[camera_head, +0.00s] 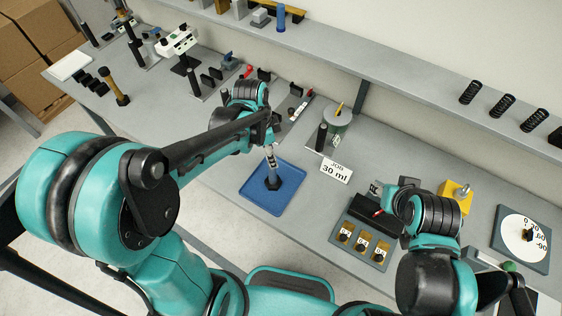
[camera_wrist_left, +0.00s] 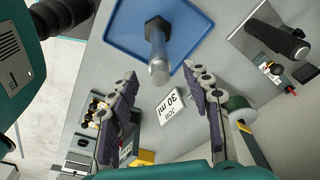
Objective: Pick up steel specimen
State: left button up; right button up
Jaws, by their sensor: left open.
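None of the objects can be surely identified as the steel specimen. A small tray (camera_head: 373,257) right of centre holds three dark pieces on tan squares (camera_head: 363,243), too small to make out. A slim grey upright cylinder on a dark hexagonal foot (camera_head: 271,167) stands on a blue tray (camera_head: 256,196); it may be a measuring cylinder. My left gripper (camera_head: 268,128) is above this tray. In the left wrist view its two fingers (camera_wrist_left: 162,85) are apart and empty, with the cylinder (camera_wrist_left: 158,55) just beyond their tips. My right gripper (camera_head: 385,200) is by a black block, its fingers unclear.
A "JOB 30 ml" card (camera_head: 335,170) and a green-grey pot with a pencil (camera_head: 337,128) stand right of the blue tray. A yellow block (camera_head: 455,196) and a white dial plate (camera_head: 523,237) are at right. Several black springs (camera_head: 502,105) stand on the back shelf.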

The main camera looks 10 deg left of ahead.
aim_at(273, 171)
pick_arm(q)
jog(key=f, duration=0.2)
jog(key=f+b, duration=0.1)
jog(key=f, duration=0.2)
jog(key=f+b, duration=0.1)
jog(key=f, duration=0.1)
jog(key=shift+w+d+f, duration=0.2)
jog(key=shift+d+f, duration=0.15)
jog(key=shift+d, duration=0.05)
jog(key=shift+r, duration=0.1)
grip_shut()
